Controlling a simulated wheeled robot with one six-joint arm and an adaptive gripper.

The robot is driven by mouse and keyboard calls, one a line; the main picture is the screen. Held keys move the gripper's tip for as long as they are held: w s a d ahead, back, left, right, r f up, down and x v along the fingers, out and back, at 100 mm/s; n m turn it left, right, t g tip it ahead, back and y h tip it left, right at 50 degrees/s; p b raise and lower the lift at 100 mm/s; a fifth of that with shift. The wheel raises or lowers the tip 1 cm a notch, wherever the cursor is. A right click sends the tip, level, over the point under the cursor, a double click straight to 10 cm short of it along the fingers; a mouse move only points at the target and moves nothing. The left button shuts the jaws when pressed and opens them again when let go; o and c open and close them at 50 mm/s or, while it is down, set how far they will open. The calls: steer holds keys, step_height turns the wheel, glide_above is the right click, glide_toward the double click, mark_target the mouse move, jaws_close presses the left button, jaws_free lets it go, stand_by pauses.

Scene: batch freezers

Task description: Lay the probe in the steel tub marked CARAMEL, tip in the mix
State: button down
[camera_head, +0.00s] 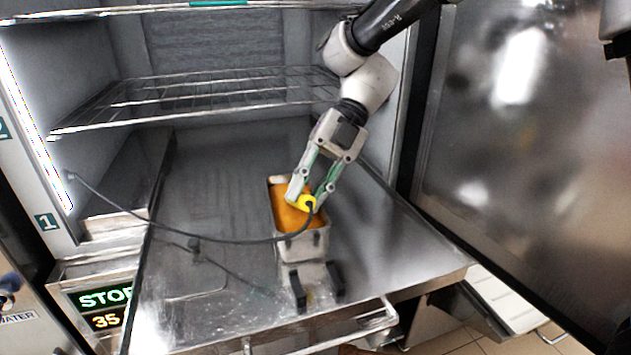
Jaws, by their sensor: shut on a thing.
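My gripper (310,193) reaches down over a steel tub (312,245) and is shut on the yellow handle of the probe (307,204). The tub stands on the steel shelf and holds an orange-brown mix (290,216). A dark cable (230,241) runs from the handle leftward across the shelf to the cabinet's left wall. No CARAMEL mark is readable on the tub.
A wire rack (200,95) spans the cabinet above the shelf (225,180). An open steel door (530,140) stands at the right. A steel piece with two black parts (310,285) sits in front of the tub.

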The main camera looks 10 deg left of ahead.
steer(key=shift+f, duration=0.3)
steer(key=c, duration=1.2)
jaws_free()
steer(key=v, duration=1.2)
steer(key=shift+s, duration=0.1)
